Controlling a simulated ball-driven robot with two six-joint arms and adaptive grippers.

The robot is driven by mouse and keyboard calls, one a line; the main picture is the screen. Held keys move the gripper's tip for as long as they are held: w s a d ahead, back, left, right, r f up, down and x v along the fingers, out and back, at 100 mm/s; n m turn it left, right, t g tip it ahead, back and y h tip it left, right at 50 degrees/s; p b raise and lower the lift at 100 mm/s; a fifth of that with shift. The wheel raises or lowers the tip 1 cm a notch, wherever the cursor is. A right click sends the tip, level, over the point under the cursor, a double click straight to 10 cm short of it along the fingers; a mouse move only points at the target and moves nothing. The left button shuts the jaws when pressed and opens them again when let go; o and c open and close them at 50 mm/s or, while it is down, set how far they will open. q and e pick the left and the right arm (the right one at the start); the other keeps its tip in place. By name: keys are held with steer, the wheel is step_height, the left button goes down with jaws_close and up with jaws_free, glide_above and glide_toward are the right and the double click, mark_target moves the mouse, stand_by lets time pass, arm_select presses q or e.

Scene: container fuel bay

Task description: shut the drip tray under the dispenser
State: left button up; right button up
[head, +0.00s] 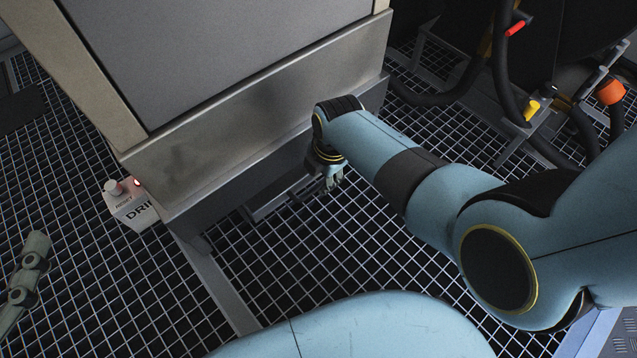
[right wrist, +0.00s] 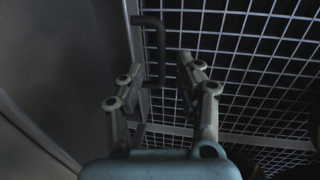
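The dispenser (head: 240,110) is a large cabinet with a steel lower panel. Under its front edge a dark grey frame, which looks like the drip tray (head: 262,208), sticks out a little; most of it is hidden. My right gripper (head: 330,182) points down beside this edge. In the right wrist view it is open (right wrist: 155,80), its two fingers apart. A dark bent bar handle (right wrist: 160,45) lies between and beyond the fingertips; I cannot tell whether they touch it. My left gripper (head: 27,268) shows only partly at the left edge, away from the dispenser.
A white box (head: 132,212) marked "RESET" and "DRI", with a lit red lamp, sits at the dispenser's left corner. Hoses with a red-orange knob (head: 610,92) and a yellow fitting (head: 532,109) stand at the upper right. The grated floor (head: 330,255) before the dispenser is clear.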

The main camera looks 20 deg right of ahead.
mark_target(318, 187)
step_height(318, 187, down, 3)
steer(key=shift+w+a+r+b, duration=0.1)
steer(key=shift+r+b, duration=0.05)
steer(key=shift+b, duration=0.8)
arm_select(q)
step_height(318, 187, up, 21)
steer(key=w+d+m+t+h+b, duration=0.1)
steer(key=m+t+h, duration=0.3)
steer(key=t, duration=0.5)
steer(key=shift+w+d+h, duration=0.55)
steer(key=shift+d+h, duration=0.2)
steer(key=shift+h, duration=0.25)
arm_select(e)
steer(key=shift+w+f, duration=0.25)
steer(key=shift+f, duration=0.55)
jaws_close()
